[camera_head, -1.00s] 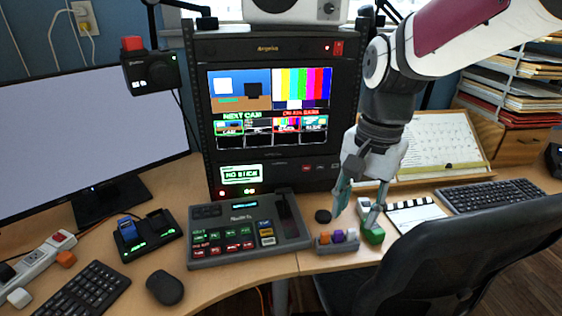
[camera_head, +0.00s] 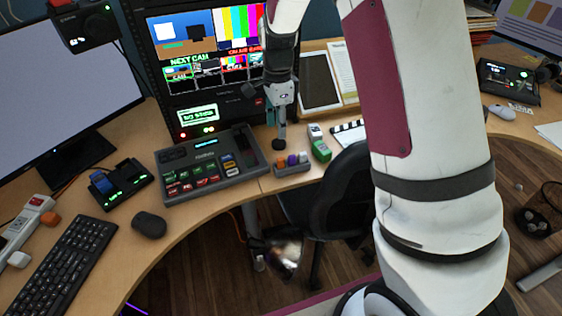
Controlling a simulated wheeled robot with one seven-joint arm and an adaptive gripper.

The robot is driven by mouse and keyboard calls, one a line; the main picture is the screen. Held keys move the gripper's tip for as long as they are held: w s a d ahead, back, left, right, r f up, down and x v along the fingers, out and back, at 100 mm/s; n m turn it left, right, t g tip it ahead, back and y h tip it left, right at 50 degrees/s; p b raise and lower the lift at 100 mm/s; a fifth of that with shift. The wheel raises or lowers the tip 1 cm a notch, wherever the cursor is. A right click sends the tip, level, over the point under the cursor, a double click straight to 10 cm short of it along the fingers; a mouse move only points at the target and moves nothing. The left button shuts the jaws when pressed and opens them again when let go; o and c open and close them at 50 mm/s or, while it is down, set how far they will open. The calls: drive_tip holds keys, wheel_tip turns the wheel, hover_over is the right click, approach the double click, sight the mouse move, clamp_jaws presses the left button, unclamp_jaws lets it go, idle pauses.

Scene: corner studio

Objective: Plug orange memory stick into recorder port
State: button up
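The orange memory stick (camera_head: 281,163) stands in a small grey holder (camera_head: 294,171), left of a purple stick (camera_head: 292,160) and a whitish one (camera_head: 303,157). The recorder rack (camera_head: 160,95) stands behind the desk console; its small green screen (camera_head: 198,115) reads "NO STICK". The port itself cannot be made out. My gripper (camera_head: 281,138) points down behind the holder, in front of the rack's lower right side, and appears apart from the sticks. Its fingers show nearly edge-on, so their opening cannot be judged. No held thing shows.
A button console (camera_head: 208,168) lies left of the holder. A green-and-white item (camera_head: 319,148) and a clapperboard (camera_head: 348,133) are to its right. A black disc (camera_head: 278,144) is by my fingertips. A chair (camera_head: 335,200) stands at the desk's front edge. A mouse (camera_head: 149,224) lies left.

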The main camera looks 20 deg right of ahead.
hover_over(281, 159)
drive_tip(key=f, duration=0.8)
drive_tip(key=shift+w+a+f, duration=0.15)
drive_tip(key=shift+a+f, duration=0.1)
drive_tip(key=shift+f, duration=0.05)
drive_tip(key=shift+d+f, duration=0.15)
drive_tip(key=shift+f, duration=1.15)
drive_tip(key=shift+d+f, duration=0.1)
drive_tip(key=shift+f, duration=1.2)
drive_tip(key=shift+c, duration=0.6)
drive_tip(key=c, duration=0.7)
